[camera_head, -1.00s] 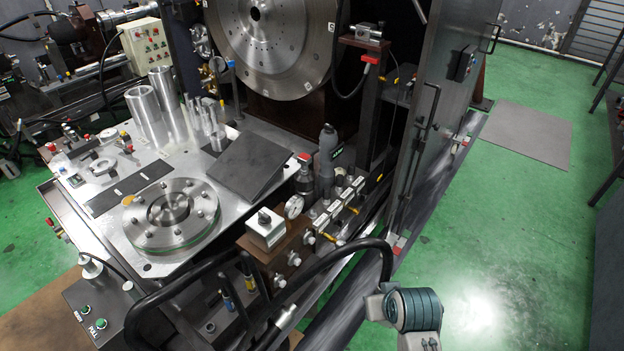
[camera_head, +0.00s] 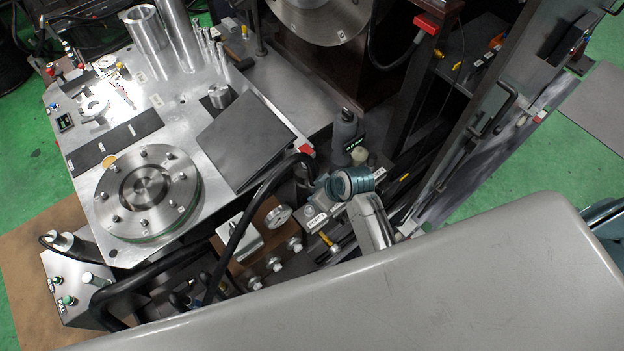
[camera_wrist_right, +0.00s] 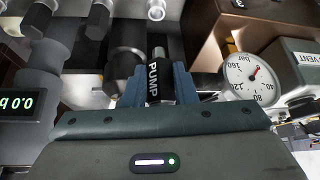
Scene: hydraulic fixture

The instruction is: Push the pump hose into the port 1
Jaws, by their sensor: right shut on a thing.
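The pump hose (camera_wrist_right: 153,82), black with white "PUMP" lettering, is between the two blue-grey fingers of my right gripper (camera_wrist_right: 157,88) in the right wrist view. The gripper is shut on it near its end. A metallic piece shows just beyond the hose, but I cannot tell whether it belongs to the hose or a port. In the head view the black hose (camera_head: 262,195) arches from the lower left up to the gripper, over the fittings area. White port labels (camera_head: 318,219) lie beside the gripper; port 1 cannot be read. My left gripper is not in view.
A pressure gauge (camera_wrist_right: 252,80) stands right of the hose, with the grey "VENT" box (camera_wrist_right: 303,65) farther right. A digital display (camera_wrist_right: 25,115) is at left. A grey bottle (camera_head: 346,135) stands close behind the gripper. A flanged disc (camera_head: 148,193) sits on the plate.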

